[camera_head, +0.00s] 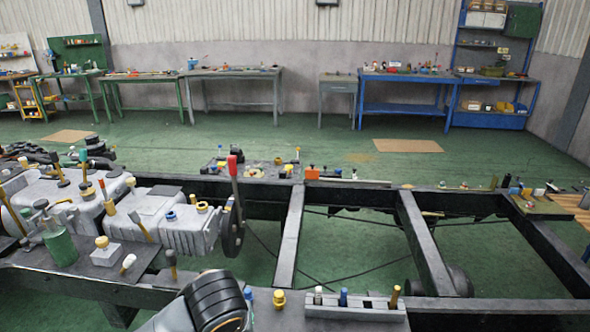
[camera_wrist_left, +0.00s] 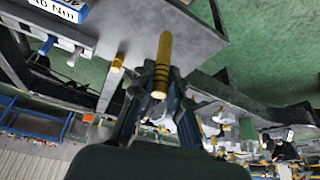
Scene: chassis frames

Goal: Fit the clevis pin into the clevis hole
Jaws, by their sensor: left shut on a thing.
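In the left wrist view my left gripper (camera_wrist_left: 160,88) is shut on a brass-coloured pin (camera_wrist_left: 164,55), which I take to be the clevis pin. The pin has dark rings near the fingers, and its long plain end sticks out past them. Behind it in that view is a grey plate (camera_wrist_left: 196,32); I cannot tell how far apart they are. The left gripper and the held pin do not show in the head view. I cannot make out the clevis hole in either view. My right gripper is in neither view.
The dark chassis frame (camera_head: 420,240) spans the head view, with an engine block (camera_head: 185,232) on the left. A grey rack (camera_head: 330,311) with several upright pins stands at the front. A red-handled lever (camera_head: 233,180) rises beside the engine. Workbenches (camera_head: 405,78) line the back wall.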

